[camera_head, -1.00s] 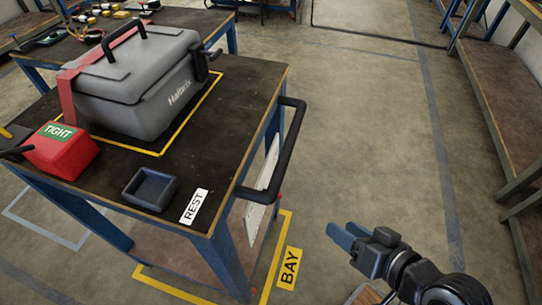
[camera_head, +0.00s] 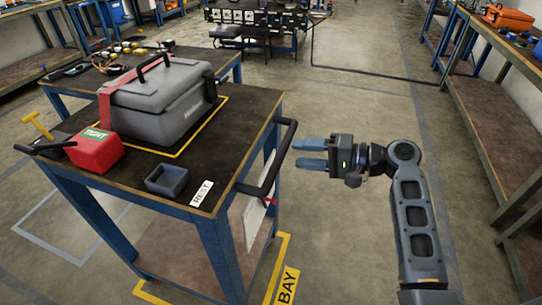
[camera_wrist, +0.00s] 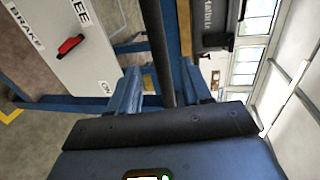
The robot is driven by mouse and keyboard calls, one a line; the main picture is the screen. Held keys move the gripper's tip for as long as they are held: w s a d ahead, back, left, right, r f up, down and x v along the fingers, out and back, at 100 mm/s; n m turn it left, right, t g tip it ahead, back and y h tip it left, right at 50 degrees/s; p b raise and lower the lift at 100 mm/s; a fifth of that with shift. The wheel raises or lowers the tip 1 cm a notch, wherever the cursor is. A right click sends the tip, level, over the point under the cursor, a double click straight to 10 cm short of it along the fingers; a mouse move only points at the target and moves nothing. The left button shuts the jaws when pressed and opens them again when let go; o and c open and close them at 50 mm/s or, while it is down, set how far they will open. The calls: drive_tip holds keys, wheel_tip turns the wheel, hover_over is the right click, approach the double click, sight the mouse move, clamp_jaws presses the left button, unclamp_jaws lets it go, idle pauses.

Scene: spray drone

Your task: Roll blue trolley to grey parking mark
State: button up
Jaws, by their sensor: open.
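The blue trolley (camera_head: 215,235) with a dark top stands at the left, by yellow floor tape marked BAY. Its black handle (camera_head: 274,165) sticks out on the right side. My gripper (camera_head: 297,154) is open and empty, just right of the handle, fingers pointing left at it. In the wrist view the handle bar (camera_wrist: 158,50) lines up between the fingertips (camera_wrist: 160,82); whether it is inside the jaws I cannot tell. A red brake lever (camera_wrist: 70,47) sits on a white panel (camera_head: 258,205) below the handle. A grey floor outline (camera_head: 48,248), likely the parking mark, lies left, partly hidden by the trolley.
On the trolley stand a grey case (camera_head: 160,105), a red TIGHT box (camera_head: 95,152) and a small dark tray (camera_head: 167,180). Another blue table (camera_head: 75,78) stands behind it. Benches (camera_head: 490,150) line the right wall. The floor between is clear.

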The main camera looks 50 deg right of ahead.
drive_tip(key=x, duration=0.7)
drive_tip(key=shift+w+p, duration=0.3)
drive_tip(key=shift+p, duration=0.05)
clamp_jaws()
